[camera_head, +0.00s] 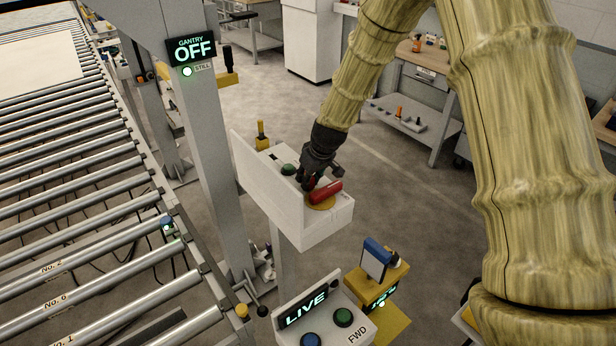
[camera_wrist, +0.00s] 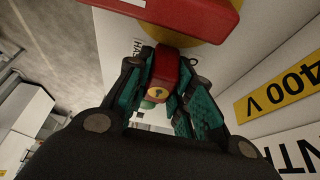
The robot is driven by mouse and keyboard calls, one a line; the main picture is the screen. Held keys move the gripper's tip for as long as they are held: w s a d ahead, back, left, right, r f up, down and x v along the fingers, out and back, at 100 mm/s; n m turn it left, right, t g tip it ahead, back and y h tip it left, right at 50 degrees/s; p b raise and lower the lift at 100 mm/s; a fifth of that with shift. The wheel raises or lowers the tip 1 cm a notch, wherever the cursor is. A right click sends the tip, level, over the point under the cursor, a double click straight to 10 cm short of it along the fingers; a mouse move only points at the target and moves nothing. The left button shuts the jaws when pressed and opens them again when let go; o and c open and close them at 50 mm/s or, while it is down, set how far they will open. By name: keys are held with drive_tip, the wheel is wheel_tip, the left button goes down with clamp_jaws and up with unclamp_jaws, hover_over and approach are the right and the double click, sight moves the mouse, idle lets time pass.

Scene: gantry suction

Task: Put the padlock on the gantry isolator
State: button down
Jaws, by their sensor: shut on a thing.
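The gantry isolator (camera_head: 334,223) is a white box with a red handle (camera_head: 326,192) on a yellow disc (camera_head: 321,204). In the wrist view the red handle (camera_wrist: 160,10) crosses the top, with the yellow disc (camera_wrist: 220,28) behind it. My gripper (camera_head: 316,178) is at the box, beside the handle. It is shut on a red padlock (camera_wrist: 162,72), whose keyhole end faces the wrist camera. The padlock's shackle is hidden, so I cannot tell whether it passes through a hole. Lettering beside the padlock, partly covered, seems to read HAS.
A roller conveyor (camera_head: 80,200) runs along the left. A grey post carries a GANTRY OFF sign (camera_head: 192,49). A LIVE panel (camera_head: 303,310) with blue and green buttons stands in front. A green button (camera_head: 289,169) sits behind my gripper. A workbench (camera_head: 425,75) stands at the back.

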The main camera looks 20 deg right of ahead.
drive_tip(key=shift+f, duration=0.35)
drive_tip(key=c, duration=1.2)
unclamp_jaws()
drive_tip(key=shift+o, duration=0.2)
drive_tip(key=shift+r, duration=0.1)
drive_tip(key=v, duration=1.2)
drive_tip(key=shift+w, duration=0.1)
